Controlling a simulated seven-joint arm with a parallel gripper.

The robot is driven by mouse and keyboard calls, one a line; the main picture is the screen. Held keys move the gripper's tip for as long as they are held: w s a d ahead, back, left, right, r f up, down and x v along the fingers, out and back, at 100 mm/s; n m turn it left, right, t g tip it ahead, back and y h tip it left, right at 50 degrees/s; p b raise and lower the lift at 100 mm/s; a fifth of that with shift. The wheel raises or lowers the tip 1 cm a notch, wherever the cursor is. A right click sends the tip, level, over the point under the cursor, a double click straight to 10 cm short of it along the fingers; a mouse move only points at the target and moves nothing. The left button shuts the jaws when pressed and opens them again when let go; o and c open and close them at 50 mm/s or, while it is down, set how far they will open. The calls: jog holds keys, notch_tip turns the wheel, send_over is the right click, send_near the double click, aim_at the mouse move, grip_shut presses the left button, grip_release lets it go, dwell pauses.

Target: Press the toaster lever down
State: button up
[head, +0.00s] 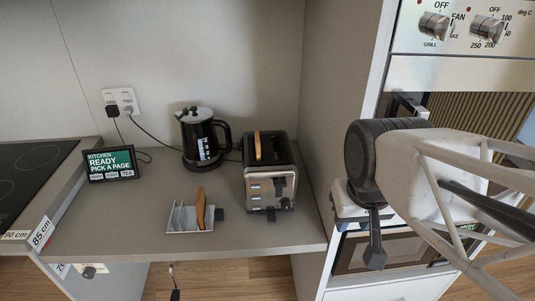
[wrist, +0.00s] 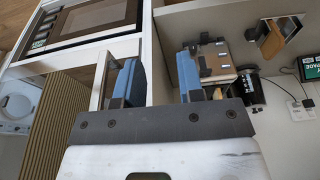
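The toaster (head: 268,178) stands on the counter, with a black top, a steel front and a brown slice of bread (head: 257,146) showing above its slot. A dark lever (head: 280,186) shows on its front face, above a small dark knob (head: 286,203). In the wrist view the toaster (wrist: 215,60) appears sideways beyond the fingers, and its lever is hard to make out. My gripper (head: 375,257) hangs to the right of the toaster, past the cabinet side panel and apart from the toaster. In the wrist view my gripper (wrist: 156,80) has its two blue-padded fingers spread with nothing between them.
A black kettle (head: 202,138) stands behind left of the toaster. A toast rack (head: 190,217) with a brown slice sits in front left. A sign (head: 112,163) stands at left. The tall side panel (head: 335,110) borders the counter (head: 120,220) at right, beside the oven.

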jog(key=shift+w+a, duration=0.1)
jog(key=shift+w, duration=0.35)
jog(key=c, duration=0.5)
jog(key=shift+n, duration=0.5)
jog(key=w+a, duration=0.1)
jog(key=w, duration=0.3)
jog(key=w+a, duration=0.1)
jog(key=w, duration=0.2)
jog(key=w+a+f, duration=0.1)
jog(key=w, duration=0.3)
jog(key=shift+w+a, duration=0.3)
grip_shut()
jog(key=n, duration=0.1)
send_near(281, 183)
jog(key=shift+d+y, duration=0.2)
jog(key=shift+y, duration=0.1)
jog(key=shift+f, duration=0.25)
jog(key=shift+x, duration=3.4)
jog(key=shift+w+r, duration=0.1)
